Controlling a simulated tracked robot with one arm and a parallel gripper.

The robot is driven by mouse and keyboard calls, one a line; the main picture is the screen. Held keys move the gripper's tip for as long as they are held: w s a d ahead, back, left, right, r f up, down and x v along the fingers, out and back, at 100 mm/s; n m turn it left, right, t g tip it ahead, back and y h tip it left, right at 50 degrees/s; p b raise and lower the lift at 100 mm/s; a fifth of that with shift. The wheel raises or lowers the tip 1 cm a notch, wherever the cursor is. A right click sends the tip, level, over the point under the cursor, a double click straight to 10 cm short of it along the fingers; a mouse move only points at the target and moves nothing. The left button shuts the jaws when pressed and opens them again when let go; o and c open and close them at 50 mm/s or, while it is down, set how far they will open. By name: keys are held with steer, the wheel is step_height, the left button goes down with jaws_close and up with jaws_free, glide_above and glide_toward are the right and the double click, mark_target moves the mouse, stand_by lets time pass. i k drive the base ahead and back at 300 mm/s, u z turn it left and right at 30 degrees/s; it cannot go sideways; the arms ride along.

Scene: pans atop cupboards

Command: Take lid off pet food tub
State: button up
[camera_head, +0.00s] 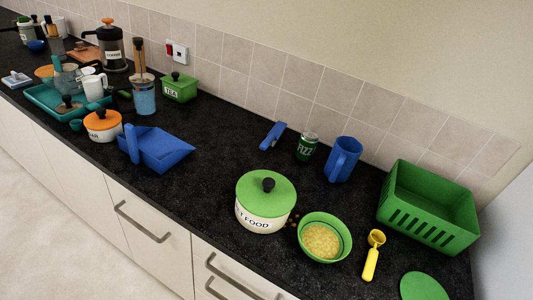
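A green bowl of yellow food (321,240) stands close right of the tub. A yellow scoop (371,258), green basket (430,208), blue jug (343,160) and green can (306,147) stand farther right and behind. A blue dustpan (160,149) lies left. Worktop between dustpan and tub is clear.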

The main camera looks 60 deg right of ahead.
mark_target(268, 194)
steer(key=z, duration=0.2)
steer(key=i, duration=1.15)
steer(key=z, duration=0.3)
